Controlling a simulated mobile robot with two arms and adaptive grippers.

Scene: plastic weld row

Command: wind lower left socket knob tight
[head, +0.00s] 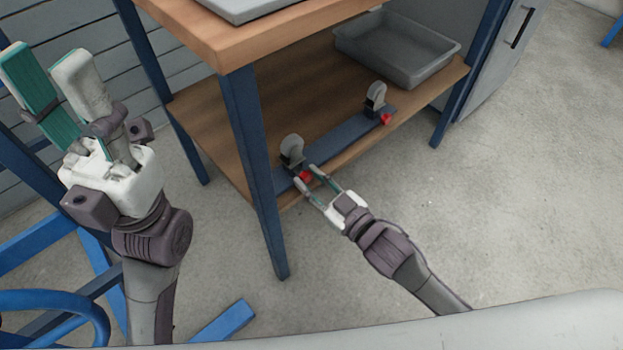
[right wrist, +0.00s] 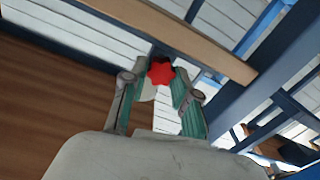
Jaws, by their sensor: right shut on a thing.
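The lower left socket (head: 291,150) is a grey upright holder on a dark blue rail (head: 340,137), on the bench's lower wooden shelf. Its red knob (head: 305,176) faces the shelf's front edge. My right gripper (head: 308,184) reaches in from the front and is shut on this knob. In the right wrist view the star-shaped red knob (right wrist: 160,72) sits between the fingertips (right wrist: 163,85). My left gripper (head: 46,58) is raised at the far left, open and empty, well away from the bench.
A second grey socket (head: 376,98) with its own red knob (head: 385,119) stands further right on the rail. A grey tray (head: 437,70) lies behind it. A blue bench leg (head: 254,170) stands left of the right gripper. The upper bench top (head: 240,45) overhangs. Floor at right is clear.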

